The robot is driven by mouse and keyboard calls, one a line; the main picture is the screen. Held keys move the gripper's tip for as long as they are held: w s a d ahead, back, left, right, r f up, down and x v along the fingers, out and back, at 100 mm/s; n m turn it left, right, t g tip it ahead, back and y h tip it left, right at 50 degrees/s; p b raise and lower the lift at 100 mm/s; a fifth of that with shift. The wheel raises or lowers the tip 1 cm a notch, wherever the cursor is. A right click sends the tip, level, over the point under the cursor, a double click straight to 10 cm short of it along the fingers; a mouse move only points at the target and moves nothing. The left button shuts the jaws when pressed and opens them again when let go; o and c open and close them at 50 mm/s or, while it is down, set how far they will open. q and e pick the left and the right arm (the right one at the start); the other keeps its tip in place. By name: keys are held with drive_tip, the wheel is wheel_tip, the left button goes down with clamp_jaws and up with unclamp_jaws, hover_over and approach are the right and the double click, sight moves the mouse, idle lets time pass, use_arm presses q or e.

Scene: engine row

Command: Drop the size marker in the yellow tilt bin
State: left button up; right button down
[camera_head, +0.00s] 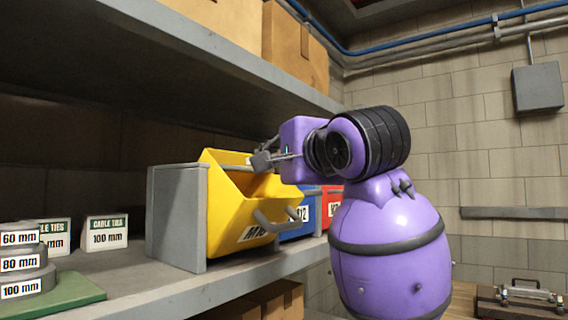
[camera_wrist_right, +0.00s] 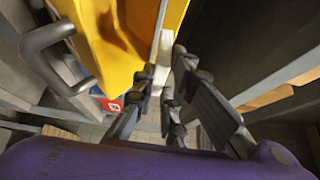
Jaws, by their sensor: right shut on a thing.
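The yellow tilt bin (camera_head: 222,208) stands on the shelf in the head view, tipped forward with its top open. It also shows at the left of the wrist view (camera_wrist_right: 100,40). My right gripper (camera_head: 262,160) is at the bin's upper opening, reaching in from the right. In the wrist view its fingers (camera_wrist_right: 166,85) are closed on a thin pale piece (camera_wrist_right: 166,48), seen nearly edge-on beside the yellow wall. It looks like the size marker, but its face is hidden. My left gripper is out of view.
Blue (camera_head: 298,224) and red (camera_head: 331,200) bins stand beyond the yellow one. Left are white cable-tie cards (camera_head: 105,232) and stacked grey mm-labelled discs (camera_head: 22,264) on a green board (camera_head: 75,296). A grey panel (camera_head: 178,218) flanks the bin; an upper shelf (camera_head: 215,62) hangs above.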

drive_tip(key=shift+a, duration=0.1)
drive_tip(key=c, duration=1.7)
unclamp_jaws()
drive_tip(key=v, duration=1.2)
drive_tip(key=shift+r, duration=0.1)
